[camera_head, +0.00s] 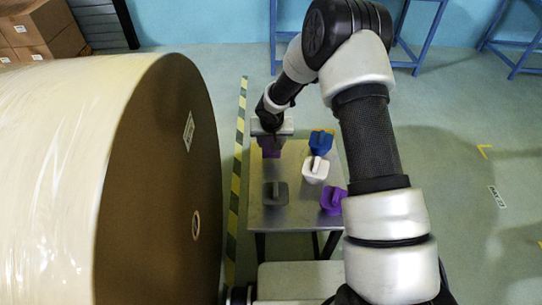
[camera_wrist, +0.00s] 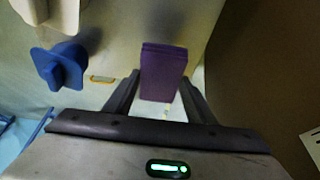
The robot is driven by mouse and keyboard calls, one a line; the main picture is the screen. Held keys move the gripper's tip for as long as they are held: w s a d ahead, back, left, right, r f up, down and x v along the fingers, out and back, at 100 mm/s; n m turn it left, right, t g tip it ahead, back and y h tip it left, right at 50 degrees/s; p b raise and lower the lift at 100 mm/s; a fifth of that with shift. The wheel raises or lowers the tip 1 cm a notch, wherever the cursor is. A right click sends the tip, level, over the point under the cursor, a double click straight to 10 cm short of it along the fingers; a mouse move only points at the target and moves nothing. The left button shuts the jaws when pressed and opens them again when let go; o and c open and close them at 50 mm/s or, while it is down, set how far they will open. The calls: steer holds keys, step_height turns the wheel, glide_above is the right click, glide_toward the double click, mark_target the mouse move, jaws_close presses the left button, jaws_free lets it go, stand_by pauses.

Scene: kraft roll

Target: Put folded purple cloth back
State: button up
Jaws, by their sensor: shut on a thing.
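The folded purple cloth (camera_wrist: 163,70) is a dark purple block held upright between the two fingers of my gripper (camera_wrist: 161,88) in the wrist view. In the head view the cloth (camera_head: 271,152) shows just below my gripper (camera_head: 270,143), over the far left part of the metal table (camera_head: 297,213). My gripper is shut on it. I cannot tell whether the cloth's lower end touches the table.
A blue object (camera_head: 320,141) and a white one (camera_head: 315,171) stand right of the cloth. A dark grey one (camera_head: 275,192) and another purple one (camera_head: 332,200) are nearer. A huge wrapped roll (camera_head: 165,180) stands left, beyond a yellow-black floor stripe (camera_head: 237,165).

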step_height(320, 180, down, 6)
steer(key=shift+r+b, duration=0.1)
steer(key=shift+b, duration=0.3)
steer(key=o, duration=0.9)
steer(key=shift+o, duration=0.2)
steer(key=shift+r, duration=0.1)
